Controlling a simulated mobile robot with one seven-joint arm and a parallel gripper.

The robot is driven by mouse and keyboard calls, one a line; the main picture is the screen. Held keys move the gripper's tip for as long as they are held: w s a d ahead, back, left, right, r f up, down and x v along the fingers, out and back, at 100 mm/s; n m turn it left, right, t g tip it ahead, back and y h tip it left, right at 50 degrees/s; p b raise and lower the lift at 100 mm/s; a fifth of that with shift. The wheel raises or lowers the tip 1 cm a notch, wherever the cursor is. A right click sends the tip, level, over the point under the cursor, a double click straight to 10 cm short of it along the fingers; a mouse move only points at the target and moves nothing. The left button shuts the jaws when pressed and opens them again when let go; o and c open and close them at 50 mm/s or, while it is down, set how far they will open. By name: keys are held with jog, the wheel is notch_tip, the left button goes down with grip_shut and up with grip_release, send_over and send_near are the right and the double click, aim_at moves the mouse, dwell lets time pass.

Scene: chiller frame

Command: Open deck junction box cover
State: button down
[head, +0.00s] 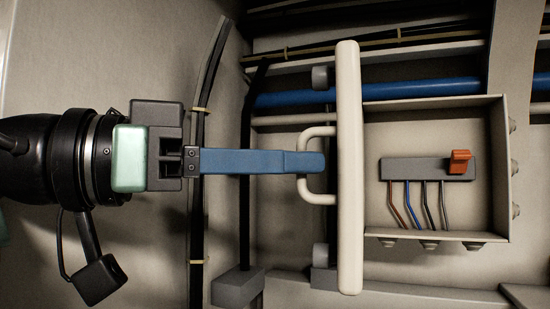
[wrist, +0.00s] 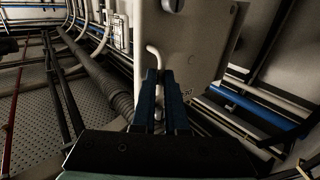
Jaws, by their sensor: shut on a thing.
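The junction box (head: 505,170) is at the right of the head view. Its cover (head: 349,170) stands swung out on the left side, seen nearly edge-on, and the box interior is exposed. A pale loop handle (head: 318,130) sticks out to the left from the cover. My gripper (head: 312,162) reaches in from the left with long blue fingers, shut on the handle. In the wrist view the fingers (wrist: 165,95) close around the handle (wrist: 153,52), with the cover face (wrist: 195,45) behind them. The exact finger contact is partly hidden.
Inside the box are a grey terminal block (head: 410,170) with an orange lever (head: 460,162) and several coloured wires. A blue pipe (head: 420,89) and dark cables (head: 205,110) run close around the box and under my gripper. A grey block (head: 238,287) sits below.

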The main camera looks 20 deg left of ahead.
jog(key=shift+w+d, duration=0.1)
jog(key=shift+w, duration=0.1)
jog(key=c, duration=1.2)
grip_release()
jog(key=shift+w, duration=0.1)
jog(key=shift+o, duration=1.3)
jog(key=shift+w+d+f, duration=0.2)
jog(key=shift+w, duration=0.35)
jog(key=p+v, duration=0.2)
jog(key=v, duration=1.1)
jog(key=shift+s, duration=0.5)
jog(key=shift+r, duration=0.1)
